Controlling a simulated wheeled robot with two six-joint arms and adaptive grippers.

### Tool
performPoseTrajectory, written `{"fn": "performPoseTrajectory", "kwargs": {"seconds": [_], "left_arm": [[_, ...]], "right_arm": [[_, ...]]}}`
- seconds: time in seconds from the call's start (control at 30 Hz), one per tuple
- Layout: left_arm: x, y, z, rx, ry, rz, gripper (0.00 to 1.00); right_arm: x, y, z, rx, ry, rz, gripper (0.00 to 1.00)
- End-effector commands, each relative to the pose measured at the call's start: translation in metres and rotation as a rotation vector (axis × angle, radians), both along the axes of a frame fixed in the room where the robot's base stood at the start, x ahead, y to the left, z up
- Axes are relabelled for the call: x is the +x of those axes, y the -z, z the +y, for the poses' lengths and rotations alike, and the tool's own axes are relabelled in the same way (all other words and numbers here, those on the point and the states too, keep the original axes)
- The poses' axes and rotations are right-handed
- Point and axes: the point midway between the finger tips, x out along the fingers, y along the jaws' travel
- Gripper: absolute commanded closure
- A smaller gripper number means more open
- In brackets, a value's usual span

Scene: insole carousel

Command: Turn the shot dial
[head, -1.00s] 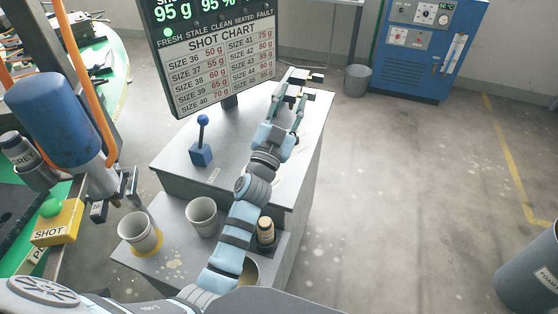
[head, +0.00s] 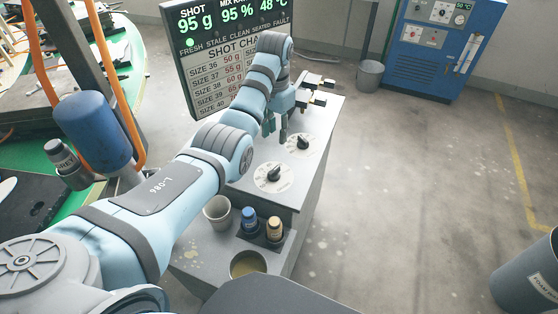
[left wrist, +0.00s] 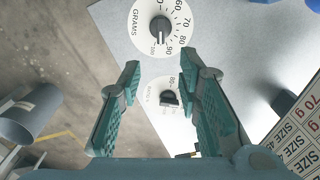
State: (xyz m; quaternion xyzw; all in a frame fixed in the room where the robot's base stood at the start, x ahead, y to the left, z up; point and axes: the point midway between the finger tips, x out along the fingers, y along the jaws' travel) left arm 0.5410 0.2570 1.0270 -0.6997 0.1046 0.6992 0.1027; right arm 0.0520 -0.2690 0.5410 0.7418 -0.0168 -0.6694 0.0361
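The dial marked GRAMS (left wrist: 161,31) has a black knob on a white disc; its mark points down between 90 and 100. I take it to be the nearer dial (head: 274,175) on the grey console (head: 322,140) in the head view. A second black-knobbed dial (left wrist: 170,99) lies lower in the left wrist view, apparently the farther one (head: 302,142). My left gripper (head: 277,128) is open and empty above the console; in the left wrist view its fingers (left wrist: 163,68) are apart. The display (head: 225,40) reads SHOT 95 g. My right gripper is not in view.
A small fixture (head: 318,88) stands at the console's back edge. A cup (head: 218,212), a blue bottle (head: 249,219), an amber bottle (head: 274,229) and an open container (head: 249,264) sit on the lower shelf. My left arm covers the console's left part.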

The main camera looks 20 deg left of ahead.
Motion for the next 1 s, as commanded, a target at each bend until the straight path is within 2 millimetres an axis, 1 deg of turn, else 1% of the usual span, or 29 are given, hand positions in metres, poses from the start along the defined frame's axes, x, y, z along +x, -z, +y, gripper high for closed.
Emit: {"fn": "performPoseTrajectory", "kwargs": {"seconds": [0.17, 0.3, 0.4, 0.5, 0.63, 0.87, 0.97, 1.0], "left_arm": [[-0.002, 0.042, 0.0, 0.0, 0.0, 0.007, 0.68], [-0.001, 0.085, -0.001, 0.001, -0.001, 0.005, 0.68], [-0.001, 0.112, -0.001, 0.001, -0.001, 0.004, 0.68], [0.0, 0.131, -0.001, 0.002, -0.001, 0.002, 0.68], [0.0, 0.142, -0.001, 0.002, -0.002, 0.0, 0.68], [0.0, 0.142, 0.0, 0.003, -0.002, -0.001, 0.68], [0.0, 0.142, 0.0, 0.003, -0.002, -0.001, 0.83], [0.0, 0.142, 0.0, 0.003, -0.002, -0.001, 0.89]], "right_arm": [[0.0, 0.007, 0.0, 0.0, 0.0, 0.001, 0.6], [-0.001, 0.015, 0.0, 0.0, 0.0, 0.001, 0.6], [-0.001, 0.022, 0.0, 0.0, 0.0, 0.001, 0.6], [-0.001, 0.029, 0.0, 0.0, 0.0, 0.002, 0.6], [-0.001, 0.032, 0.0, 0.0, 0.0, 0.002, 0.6], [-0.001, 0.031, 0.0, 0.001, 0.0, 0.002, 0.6], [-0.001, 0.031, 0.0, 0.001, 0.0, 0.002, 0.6], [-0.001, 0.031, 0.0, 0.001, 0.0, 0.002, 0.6]]}}
